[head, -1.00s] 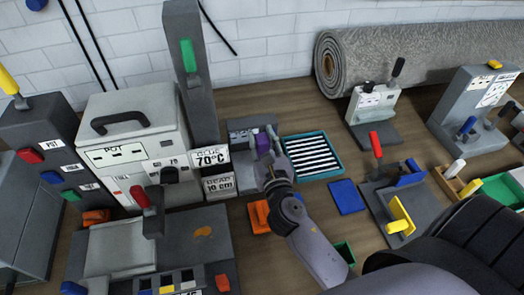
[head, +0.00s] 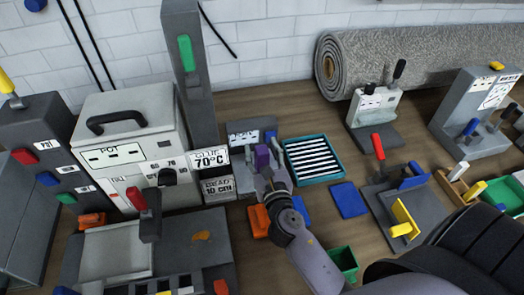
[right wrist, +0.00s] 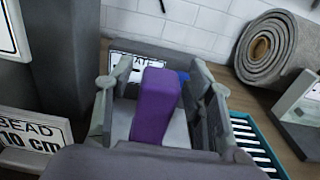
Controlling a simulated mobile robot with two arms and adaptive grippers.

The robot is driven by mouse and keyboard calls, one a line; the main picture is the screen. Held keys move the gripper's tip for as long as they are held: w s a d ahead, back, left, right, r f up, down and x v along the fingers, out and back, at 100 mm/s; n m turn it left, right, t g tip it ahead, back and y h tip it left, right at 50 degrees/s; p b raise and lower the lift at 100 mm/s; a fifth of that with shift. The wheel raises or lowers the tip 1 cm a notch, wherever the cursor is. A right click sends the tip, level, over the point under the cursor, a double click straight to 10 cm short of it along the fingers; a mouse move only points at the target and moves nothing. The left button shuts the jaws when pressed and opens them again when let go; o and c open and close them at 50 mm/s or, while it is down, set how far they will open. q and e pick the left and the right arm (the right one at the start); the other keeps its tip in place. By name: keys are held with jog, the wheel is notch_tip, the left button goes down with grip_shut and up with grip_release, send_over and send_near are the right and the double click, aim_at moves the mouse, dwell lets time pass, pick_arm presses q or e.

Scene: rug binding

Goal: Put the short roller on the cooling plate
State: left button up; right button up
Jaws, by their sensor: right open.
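My right gripper (head: 263,168) is open over a grey fixture (head: 241,186) left of the striped tray. A purple block-like piece (head: 262,156) stands between its fingers. In the right wrist view the fingers (right wrist: 168,90) are on either side of this purple piece (right wrist: 154,108), with a gap visible at least on the right. It may be the short roller's handle; no roller body shows. Behind it is a white label (right wrist: 130,63), partly hidden, its visible letters ending in "ATE". This may be the cooling plate, with a pale surface below the label. My left gripper is out of view.
A teal tray with black and white stripes (head: 341,178) is right of the gripper. The glue machine's post (head: 184,80) and bead sign (head: 218,186) are close on the left. An orange piece (head: 257,221) and a blue pad (head: 348,200) lie nearby. A rolled rug (head: 400,62) lies behind.

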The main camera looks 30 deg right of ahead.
jog(key=shift+r, duration=0.1)
jog(key=shift+r, duration=0.25)
jog(key=b+v, duration=0.4)
jog(key=v, duration=0.8)
jog(key=shift+f, duration=0.1)
